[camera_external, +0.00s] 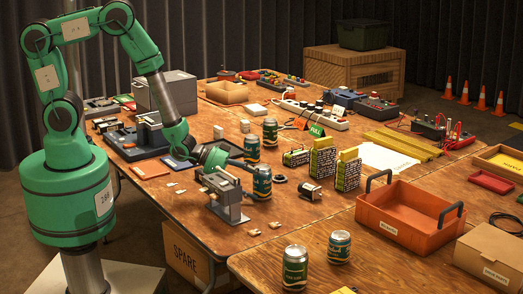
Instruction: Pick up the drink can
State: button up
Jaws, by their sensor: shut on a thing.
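Several dark blue-green drink cans with silver tops stand on the wooden tables. My gripper (256,172) reaches in from the left and is shut on one drink can (262,186), beside a grey clamp-like device (226,192). The fingers are small and partly hidden, and I cannot tell if this can is clear of the table. A second can (251,150) stands just behind it, and a third can (270,131) farther back. Two more cans, one at the front (295,268) and one to its right (340,248), stand upright on the near table.
Yellow-and-black boxes (322,160) and a small motor-like part (311,190) stand right of the held can. An orange tray (405,215) with dark handles lies farther right. Power strips (310,112) lie behind. The table between the clamp device and the front cans is mostly clear.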

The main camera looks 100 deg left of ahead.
notch_tip(320, 180, up, 10)
jog(key=p, duration=0.3)
dwell(0.3)
jog(key=shift+r, duration=0.1)
dwell(0.6)
notch_tip(320, 180, up, 5)
jog(key=w+d+r+n+y+p, duration=0.2)
jog(key=w+d+r+n+y, duration=0.15)
jog(key=w+d, duration=0.95)
jog(key=w+d+f+n+g+y+p, duration=0.1)
jog(key=d+f+n+g+y, duration=0.2)
jog(key=d, duration=0.4)
notch_tip(320, 180, down, 10)
jog(key=t, duration=0.1)
jog(key=shift+f+m, duration=0.15)
jog(key=shift+m, duration=0.2)
